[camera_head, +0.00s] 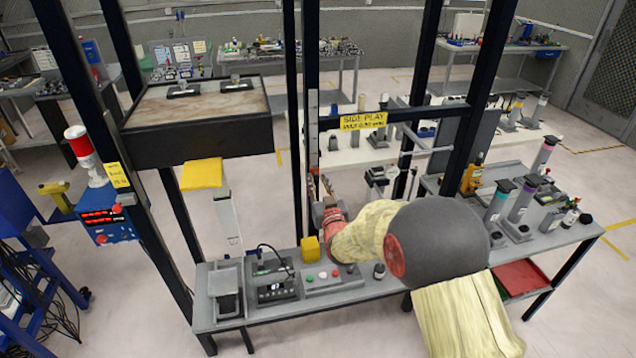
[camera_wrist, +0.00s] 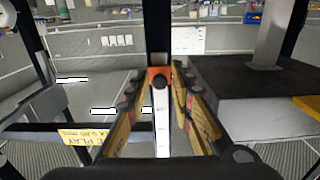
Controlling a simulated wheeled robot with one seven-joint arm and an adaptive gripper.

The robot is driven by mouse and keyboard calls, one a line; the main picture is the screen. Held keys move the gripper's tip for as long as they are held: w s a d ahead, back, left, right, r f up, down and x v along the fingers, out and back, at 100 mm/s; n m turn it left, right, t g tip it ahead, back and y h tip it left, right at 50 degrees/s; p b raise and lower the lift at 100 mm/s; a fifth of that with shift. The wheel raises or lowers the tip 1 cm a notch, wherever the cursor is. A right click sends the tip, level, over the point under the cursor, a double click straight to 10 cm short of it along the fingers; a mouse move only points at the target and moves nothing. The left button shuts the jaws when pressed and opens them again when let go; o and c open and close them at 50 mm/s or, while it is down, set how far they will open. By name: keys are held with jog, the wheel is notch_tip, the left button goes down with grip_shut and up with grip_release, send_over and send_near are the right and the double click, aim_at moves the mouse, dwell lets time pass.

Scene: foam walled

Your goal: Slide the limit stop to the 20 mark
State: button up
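The limit stop shows in the wrist view as a small orange block with a dark round knob (camera_wrist: 160,82). My gripper (camera_wrist: 157,78) is open, with one yellow-and-dark finger on each side of the stop. A gap shows on the left; whether the right finger touches cannot be told. In the head view my gripper (camera_head: 318,188) is near the middle post, below the pale strip (camera_head: 313,135).
A yellow sign (camera_head: 363,120) hangs on a crossbar right of the post. A dark box with a wooden top (camera_head: 200,105) stands out to the left. Below my arm is a grey bench (camera_head: 340,295) with a button panel (camera_head: 335,276) and a yellow block (camera_head: 310,248).

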jog(key=shift+o, duration=1)
jog(key=shift+r, duration=0.15)
jog(key=v, duration=1.2)
